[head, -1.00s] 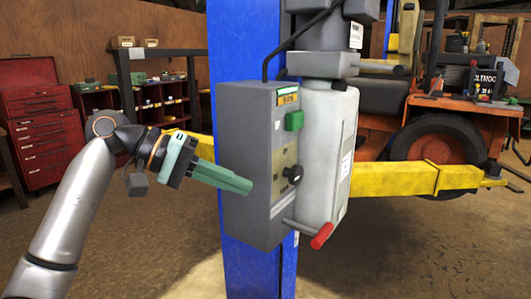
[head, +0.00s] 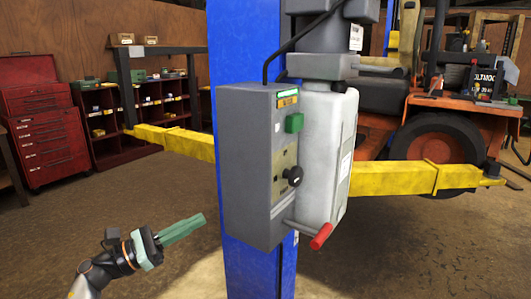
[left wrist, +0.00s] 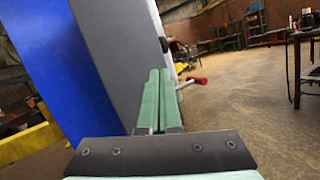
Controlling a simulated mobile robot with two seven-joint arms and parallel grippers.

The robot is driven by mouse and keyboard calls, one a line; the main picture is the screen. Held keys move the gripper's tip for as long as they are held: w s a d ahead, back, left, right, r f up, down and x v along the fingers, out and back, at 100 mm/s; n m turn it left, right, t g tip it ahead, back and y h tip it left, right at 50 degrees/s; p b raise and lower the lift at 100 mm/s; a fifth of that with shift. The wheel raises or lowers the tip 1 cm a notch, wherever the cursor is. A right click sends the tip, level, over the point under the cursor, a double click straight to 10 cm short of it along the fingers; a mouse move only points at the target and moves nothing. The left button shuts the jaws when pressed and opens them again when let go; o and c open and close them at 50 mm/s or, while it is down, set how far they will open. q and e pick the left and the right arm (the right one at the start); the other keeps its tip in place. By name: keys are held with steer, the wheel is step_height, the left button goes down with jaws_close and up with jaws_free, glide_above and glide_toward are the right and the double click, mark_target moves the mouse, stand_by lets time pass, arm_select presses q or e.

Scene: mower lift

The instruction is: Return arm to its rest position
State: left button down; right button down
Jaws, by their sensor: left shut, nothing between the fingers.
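My left gripper (head: 190,226) is low in the head view, left of the blue post (head: 258,270). Its green fingers are together with nothing between them, and they point right and slightly up. It is apart from the grey control box (head: 245,180), below and left of it. In the left wrist view the closed green fingers (left wrist: 158,100) point forward, with the grey box (left wrist: 115,50) and blue post (left wrist: 55,60) ahead to the left. My right gripper does not show in either view.
The box has a green button (head: 294,123), a black knob (head: 292,176) and a red-tipped lever (head: 321,237) beside it. Yellow lift arms (head: 400,179) extend from the post. An orange mower (head: 425,145) stands behind. A red tool chest (head: 45,130) is far left. The floor at left is clear.

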arm_select(q)
steer(key=w+a+r+n+t+y, duration=0.2)
steer(key=w+a+n+t+y, duration=0.35)
steer(key=n, duration=0.95)
steer(key=w+a+r+n+t+y, duration=0.25)
steer(key=a+n+t+y, duration=0.5)
steer(key=n, duration=0.65)
steer(key=w+a+f+n+g+y, duration=0.2)
steer(key=a+f+n+g+y, duration=0.15)
steer(key=f+n, duration=0.45)
steer(key=w+a+f+n+g+y, duration=0.1)
steer(key=a+f+n+g+y, duration=0.2)
steer(key=n, duration=0.8)
steer(key=s+d+f+g+h, duration=0.1)
steer(key=s+d+f+g, duration=0.1)
steer(key=s+d+f, duration=0.55)
steer(key=s+d+f+g+h, duration=0.1)
steer(key=s+d+f, duration=0.1)
steer(key=s+f, duration=0.9)
steer(key=s+d+f+g, duration=0.1)
steer(key=s+d+f, duration=0.2)
steer(key=s, duration=0.4)
steer(key=s+d+f+g+h, duration=0.1)
steer(key=s+d+f+g, duration=0.1)
steer(key=s+f, duration=0.4)
steer(key=s+d+f+n+g, duration=0.1)
steer(key=s+d+f, duration=0.3)
steer(key=s, duration=0.5)
steer(key=shift+s+f, duration=0.35)
steer(key=shift+f, duration=0.35)
